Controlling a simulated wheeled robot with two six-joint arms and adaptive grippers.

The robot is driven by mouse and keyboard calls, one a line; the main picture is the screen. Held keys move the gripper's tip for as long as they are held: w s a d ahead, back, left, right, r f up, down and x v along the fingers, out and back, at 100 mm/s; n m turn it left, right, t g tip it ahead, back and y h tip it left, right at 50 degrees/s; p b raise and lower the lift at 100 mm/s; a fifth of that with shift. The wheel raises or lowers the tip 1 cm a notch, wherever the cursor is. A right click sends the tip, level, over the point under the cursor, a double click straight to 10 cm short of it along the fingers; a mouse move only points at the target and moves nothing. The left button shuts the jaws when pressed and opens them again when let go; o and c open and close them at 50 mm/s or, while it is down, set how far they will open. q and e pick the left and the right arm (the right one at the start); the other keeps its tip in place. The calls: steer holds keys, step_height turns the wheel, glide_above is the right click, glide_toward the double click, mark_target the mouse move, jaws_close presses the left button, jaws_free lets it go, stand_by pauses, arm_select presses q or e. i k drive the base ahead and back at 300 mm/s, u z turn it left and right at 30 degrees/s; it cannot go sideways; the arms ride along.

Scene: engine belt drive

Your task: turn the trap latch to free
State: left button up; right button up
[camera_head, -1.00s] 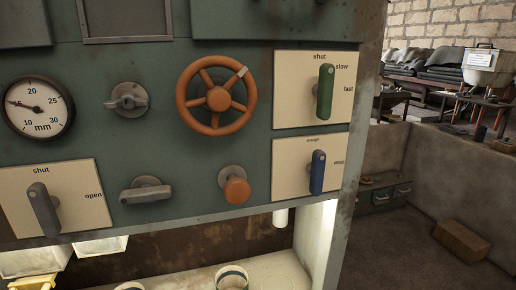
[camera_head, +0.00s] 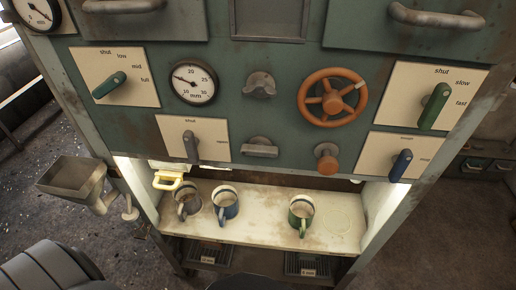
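No control in view carries a readable "free" label, so I cannot tell for sure which is the trap latch. Two small grey turn pieces are on the green panel: an upper grey latch (camera_head: 259,85) left of the orange handwheel (camera_head: 332,98), and a lower grey bar handle (camera_head: 259,147) lying about level below it. A grey lever (camera_head: 191,146) on a cream plate marked shut and open stands about upright, nearer shut. Neither of my grippers is in view.
Green levers (camera_head: 109,85) (camera_head: 434,106) and a blue lever (camera_head: 400,165) sit on cream plates. An orange knob (camera_head: 327,163) is below the handwheel. Mugs (camera_head: 226,205) (camera_head: 301,212) stand on the lit shelf (camera_head: 262,226). A metal hopper (camera_head: 72,178) juts out at left.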

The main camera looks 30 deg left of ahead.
mark_target(259, 149)
steer(key=u, duration=1.9)
steer(key=k, duration=0.9)
steer(key=z, duration=1.9)
